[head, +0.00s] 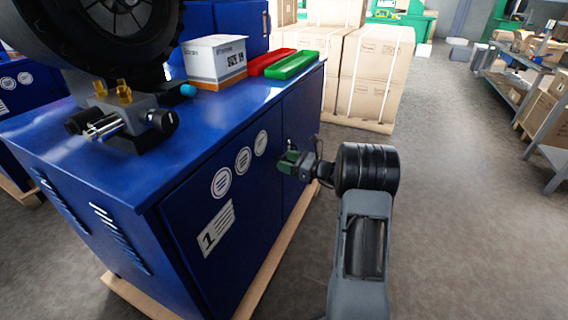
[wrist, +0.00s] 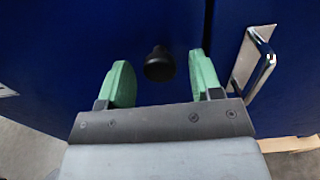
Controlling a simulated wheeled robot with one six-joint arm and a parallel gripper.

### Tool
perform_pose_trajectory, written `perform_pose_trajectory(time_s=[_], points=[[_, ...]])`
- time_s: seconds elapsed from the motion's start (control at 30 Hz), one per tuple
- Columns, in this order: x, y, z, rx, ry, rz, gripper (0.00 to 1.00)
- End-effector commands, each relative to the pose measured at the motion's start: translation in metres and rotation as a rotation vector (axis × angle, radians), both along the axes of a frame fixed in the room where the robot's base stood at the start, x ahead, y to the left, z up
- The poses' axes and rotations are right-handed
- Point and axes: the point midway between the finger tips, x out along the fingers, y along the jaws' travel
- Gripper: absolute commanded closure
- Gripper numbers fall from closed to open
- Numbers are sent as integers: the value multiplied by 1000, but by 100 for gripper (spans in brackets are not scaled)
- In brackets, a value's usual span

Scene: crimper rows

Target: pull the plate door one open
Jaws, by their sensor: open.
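The blue door with the plate marked 1 (head: 207,245) is the near front door of the blue cabinet, and it looks shut. In the wrist view a round black knob (wrist: 159,66) stands out from the blue door surface (wrist: 60,50), left of the seam. My gripper (head: 291,161) is at the cabinet front near the seam between the two doors. In the wrist view its green fingers (wrist: 160,85) are open, with the knob in the gap between them, just beyond the fingertips. I see no contact. The knob is hidden behind my gripper in the head view.
A metal bar handle (wrist: 260,62) is on the door right of the seam, close to my right finger. A tyre machine (head: 115,110), a white box (head: 215,62), and red (head: 270,60) and green (head: 292,65) trays stand on top. The floor (head: 450,200) at right is clear.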

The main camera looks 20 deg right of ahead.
Motion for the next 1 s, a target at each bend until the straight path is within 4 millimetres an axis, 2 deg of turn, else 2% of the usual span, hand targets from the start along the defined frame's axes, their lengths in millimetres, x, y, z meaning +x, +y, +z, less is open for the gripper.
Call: perform_pose_trajectory(time_s=[0.2,0.53,1.0], points=[[10,10,-1,0,0,1,41],[12,11,0,0,0,0,41],[11,11,0,0,0,1,85]])
